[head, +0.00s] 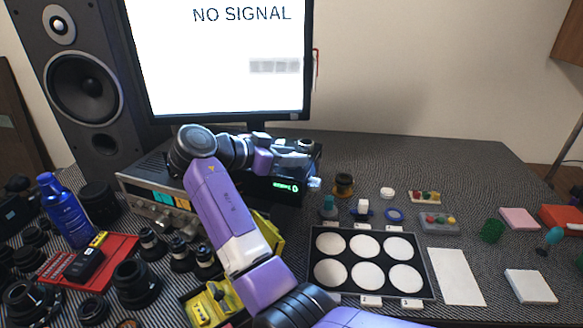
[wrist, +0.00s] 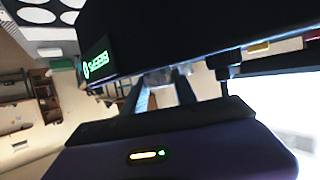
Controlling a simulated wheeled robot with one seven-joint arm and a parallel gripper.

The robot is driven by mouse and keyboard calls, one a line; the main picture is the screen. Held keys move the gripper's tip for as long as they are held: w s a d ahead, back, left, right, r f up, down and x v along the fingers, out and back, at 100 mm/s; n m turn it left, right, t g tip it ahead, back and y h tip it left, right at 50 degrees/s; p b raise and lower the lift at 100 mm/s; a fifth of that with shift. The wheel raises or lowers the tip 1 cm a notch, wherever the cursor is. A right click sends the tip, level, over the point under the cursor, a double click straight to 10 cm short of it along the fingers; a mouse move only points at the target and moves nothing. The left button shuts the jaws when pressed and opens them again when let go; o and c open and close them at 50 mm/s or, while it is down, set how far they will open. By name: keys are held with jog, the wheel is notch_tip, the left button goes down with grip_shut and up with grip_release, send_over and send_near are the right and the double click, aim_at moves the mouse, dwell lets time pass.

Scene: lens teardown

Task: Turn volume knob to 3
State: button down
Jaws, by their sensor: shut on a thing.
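A black box with a lit green display (head: 287,187) stands under the monitor. The display also shows in the wrist view (wrist: 97,63), turned on its side; I cannot read its value surely. My gripper (head: 314,181) is at the box's right front, seen past my arm. In the wrist view my gripper's fingers (wrist: 163,87) reach to the box's edge and are shut on a small pale part (wrist: 160,77), which looks like the volume knob. The fingers and the box hide most of it, so its angle and any markings cannot be told.
A monitor (head: 220,60) reading "NO SIGNAL" stands behind the box, with a speaker (head: 85,85) at its left. A silver-fronted unit (head: 150,203) is left of my arm. A black tray (head: 430,282) with white discs lies in front right. Lenses and small parts crowd the left.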

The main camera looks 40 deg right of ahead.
jog(key=shift+f+m+g+y+b, duration=0.15)
jog(key=shift+m+g+y+b, duration=0.25)
jog(key=shift+m+g+b, duration=0.65)
jog(key=c, duration=1)
grip_release()
jog(key=shift+o, duration=0.2)
jog(key=shift+v, duration=3.9)
